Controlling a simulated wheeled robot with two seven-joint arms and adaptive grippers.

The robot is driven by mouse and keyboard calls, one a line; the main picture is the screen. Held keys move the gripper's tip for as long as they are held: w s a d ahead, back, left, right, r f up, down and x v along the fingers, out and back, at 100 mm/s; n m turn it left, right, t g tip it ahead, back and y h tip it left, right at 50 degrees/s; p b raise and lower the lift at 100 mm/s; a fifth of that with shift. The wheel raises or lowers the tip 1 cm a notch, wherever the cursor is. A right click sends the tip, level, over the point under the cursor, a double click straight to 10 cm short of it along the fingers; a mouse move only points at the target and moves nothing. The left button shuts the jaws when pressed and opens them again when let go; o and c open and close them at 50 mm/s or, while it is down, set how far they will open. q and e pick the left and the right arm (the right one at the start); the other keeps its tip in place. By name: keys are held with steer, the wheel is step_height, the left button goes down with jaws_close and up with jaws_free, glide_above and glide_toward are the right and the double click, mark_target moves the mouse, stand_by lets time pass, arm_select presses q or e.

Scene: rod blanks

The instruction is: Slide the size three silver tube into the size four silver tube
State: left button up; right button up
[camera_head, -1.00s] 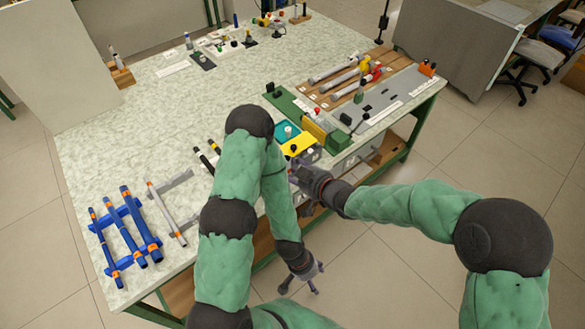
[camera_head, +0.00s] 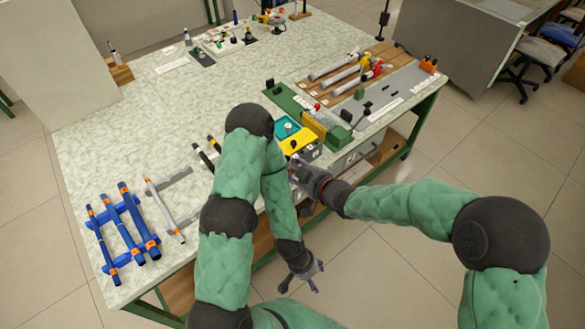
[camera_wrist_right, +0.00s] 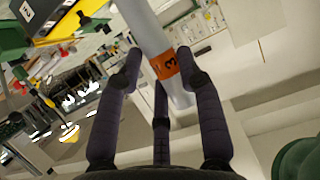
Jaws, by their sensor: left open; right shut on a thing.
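My right gripper (camera_wrist_right: 160,75) is shut on a silver tube (camera_wrist_right: 146,28) with an orange band marked 3, the size three tube. The tube slants between the fingers in the right wrist view, its lower end just past them. My left gripper (camera_head: 303,275) is open and empty, below the table edge.
Blue tubes on a blue rack (camera_head: 127,222) lie left of the silver one. A green and yellow fixture (camera_head: 315,125) stands near the table's front edge beyond my right gripper. Grey tubes (camera_head: 335,68) lie on wooden boards behind it. The table's middle (camera_head: 160,115) is clear.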

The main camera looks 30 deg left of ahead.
step_height(320, 180, down, 12)
steer(key=b, duration=0.9)
steer(key=shift+r, duration=0.2)
stand_by(3.8)
steer(key=o, duration=0.9)
steer(key=shift+o, duration=0.2)
steer(key=v, duration=1.2)
steer(key=shift+f, duration=0.1)
